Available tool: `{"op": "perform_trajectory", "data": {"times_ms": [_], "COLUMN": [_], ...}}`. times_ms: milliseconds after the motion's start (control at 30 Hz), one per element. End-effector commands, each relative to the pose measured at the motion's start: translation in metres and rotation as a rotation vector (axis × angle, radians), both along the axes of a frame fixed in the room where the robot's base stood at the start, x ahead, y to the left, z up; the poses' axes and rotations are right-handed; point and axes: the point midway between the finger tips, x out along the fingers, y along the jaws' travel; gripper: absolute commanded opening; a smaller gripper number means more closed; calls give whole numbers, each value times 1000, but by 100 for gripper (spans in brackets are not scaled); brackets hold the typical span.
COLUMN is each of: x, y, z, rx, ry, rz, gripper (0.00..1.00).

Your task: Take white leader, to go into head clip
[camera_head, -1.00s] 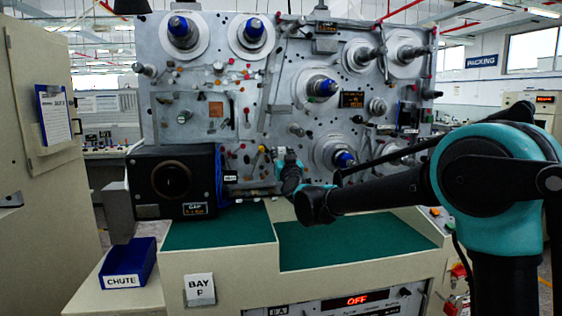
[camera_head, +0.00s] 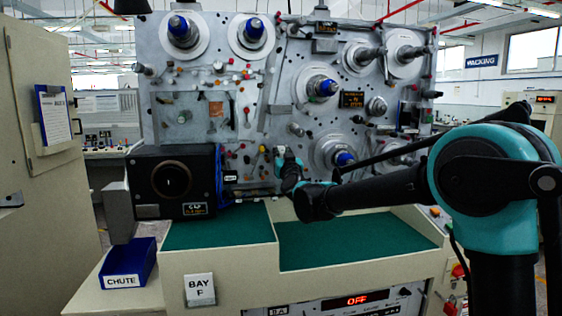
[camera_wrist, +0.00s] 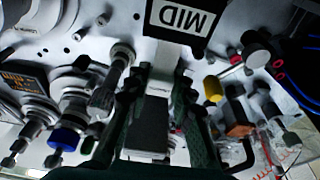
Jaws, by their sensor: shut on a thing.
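My gripper (camera_wrist: 160,100) is shut on a pale strip-like piece, the white leader (camera_wrist: 162,82), which runs between the two dark green fingers in the wrist view. Its lower part looks grey in shadow, and the fingers partly hide its sides. Its top end lies close below a black block with an upside-down MID label (camera_wrist: 181,17). I cannot tell if they touch. In the head view my gripper (camera_head: 281,156) is small, at the lower middle of the machine panel, and the leader is not clear there. I cannot make out which part is the head clip.
The panel around my gripper is crowded with pegs, knobs and spindles, including a yellow knob (camera_wrist: 213,88) and a blue-ringed spindle (camera_wrist: 66,138). A black box with a round dial (camera_head: 171,180) stands left. The green shelf (camera_head: 350,247) below is clear.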

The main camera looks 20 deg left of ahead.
Motion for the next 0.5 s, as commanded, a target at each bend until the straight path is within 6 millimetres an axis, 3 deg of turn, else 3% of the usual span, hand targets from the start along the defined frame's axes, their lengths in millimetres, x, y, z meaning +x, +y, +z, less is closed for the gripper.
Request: {"op": "perform_trajectory", "data": {"times_ms": [500], "x": [0], "y": [0], "z": [19], "rx": [0], "ry": [0], "rz": [0], "gripper": [7]}}
